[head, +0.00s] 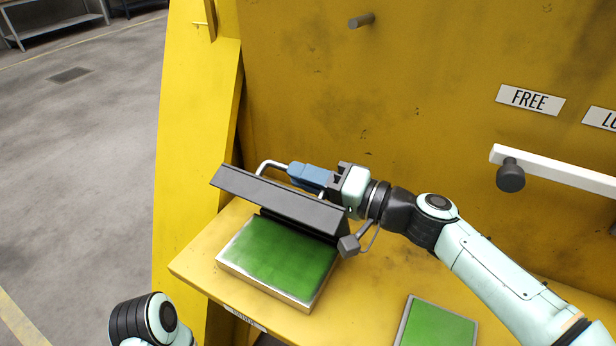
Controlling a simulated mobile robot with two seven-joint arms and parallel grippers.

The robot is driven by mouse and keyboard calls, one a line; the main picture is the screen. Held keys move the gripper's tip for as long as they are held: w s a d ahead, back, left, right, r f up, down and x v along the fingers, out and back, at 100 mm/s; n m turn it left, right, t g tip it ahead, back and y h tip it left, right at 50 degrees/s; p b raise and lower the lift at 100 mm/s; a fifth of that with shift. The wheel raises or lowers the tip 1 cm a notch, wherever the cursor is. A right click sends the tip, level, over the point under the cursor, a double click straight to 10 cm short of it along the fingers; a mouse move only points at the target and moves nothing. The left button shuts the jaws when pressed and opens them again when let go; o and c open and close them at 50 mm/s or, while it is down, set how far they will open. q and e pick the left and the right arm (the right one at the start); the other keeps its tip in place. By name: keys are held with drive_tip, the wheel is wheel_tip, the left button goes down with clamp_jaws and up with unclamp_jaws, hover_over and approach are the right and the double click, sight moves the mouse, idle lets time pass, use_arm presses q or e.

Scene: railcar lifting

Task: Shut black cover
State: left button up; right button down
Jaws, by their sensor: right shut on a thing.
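The black cover (275,200) stands raised and tilted along the back edge of a metal-rimmed box with a green top (278,258). The green surface is exposed in front of it. A pale curved handle (268,166) rises behind the cover's upper edge. My right gripper (303,174), with blue fingers, reaches in from the right and is shut on this handle. The fingers hide part of the handle. A dark block (348,245) sits at the cover's right end. Part of my left arm shows at the bottom left, but its gripper is out of view.
The box rests on a yellow ledge (195,268) against a tall yellow wall (420,90). A second green panel (437,325) lies to the right. A white bar with a dark knob (510,175) sticks out below the FREE label (530,100). Open floor lies left.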

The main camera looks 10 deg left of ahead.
drive_tip(key=shift+f, duration=0.15)
drive_tip(key=c, duration=1.1)
unclamp_jaws()
drive_tip(key=v, duration=1.3)
drive_tip(key=shift+d+r, duration=0.2)
drive_tip(key=shift+s, duration=0.1)
